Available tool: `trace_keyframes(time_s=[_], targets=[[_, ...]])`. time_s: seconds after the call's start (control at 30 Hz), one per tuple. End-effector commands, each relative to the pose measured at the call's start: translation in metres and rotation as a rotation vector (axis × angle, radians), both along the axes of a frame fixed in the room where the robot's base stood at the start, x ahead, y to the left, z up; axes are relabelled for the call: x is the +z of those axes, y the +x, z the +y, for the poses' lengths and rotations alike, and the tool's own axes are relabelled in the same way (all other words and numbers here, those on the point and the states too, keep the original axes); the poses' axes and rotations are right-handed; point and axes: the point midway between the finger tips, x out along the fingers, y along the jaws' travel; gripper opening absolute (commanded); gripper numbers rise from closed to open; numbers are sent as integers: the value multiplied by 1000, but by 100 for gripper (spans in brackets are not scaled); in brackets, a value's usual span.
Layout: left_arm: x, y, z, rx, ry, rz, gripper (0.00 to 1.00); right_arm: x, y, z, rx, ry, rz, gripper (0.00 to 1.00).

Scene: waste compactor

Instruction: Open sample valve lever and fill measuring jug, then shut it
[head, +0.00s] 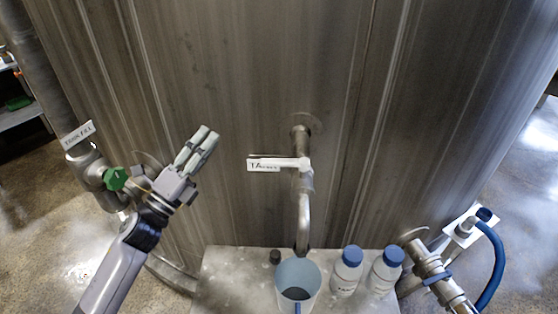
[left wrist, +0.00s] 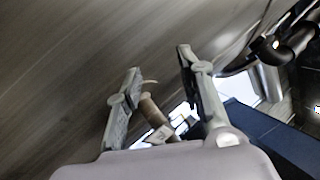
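The sample valve (head: 305,178) comes out of the tank wall in the head view. Its lever (head: 290,162) points left, about level, with a white label (head: 264,168) at its left end. The spout (head: 302,225) bends down over the light-blue measuring jug (head: 285,274), which stands upright on a grey stand. The jug's inside looks dark low down; I cannot tell whether that is liquid or shadow. My left gripper (head: 208,136) is left of the lever, apart from it and empty. Its fingers are spread in the left wrist view (left wrist: 160,62). My right gripper is out of view.
The stand (head: 225,275) also holds two white bottles with blue caps (head: 346,272) (head: 386,269) and a small dark object (head: 275,256). A green-handled valve (head: 116,179) is at left, near my left arm. A pipe (head: 428,262) and blue hose (head: 494,262) are at right.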

Motion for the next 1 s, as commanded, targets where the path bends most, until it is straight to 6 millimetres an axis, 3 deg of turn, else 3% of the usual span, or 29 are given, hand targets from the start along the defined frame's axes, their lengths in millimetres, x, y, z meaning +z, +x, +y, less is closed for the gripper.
trace_keyframes(time_s=[0.03, 0.17, 0.4, 0.67, 0.83, 1.0], targets=[[13, 1, -6, -50, 110, -111, 35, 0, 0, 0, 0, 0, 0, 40], [28, -11, -20, -203, 393, -395, 35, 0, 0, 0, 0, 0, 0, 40], [19, -42, -5, -476, 776, -782, 35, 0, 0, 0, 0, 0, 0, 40], [11, -59, 12, -606, 893, -915, 35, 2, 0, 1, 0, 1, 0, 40], [13, -60, -7, -610, 891, -917, 35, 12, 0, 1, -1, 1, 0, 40], [16, -61, -42, -610, 888, -918, 35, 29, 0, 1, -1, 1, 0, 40]])
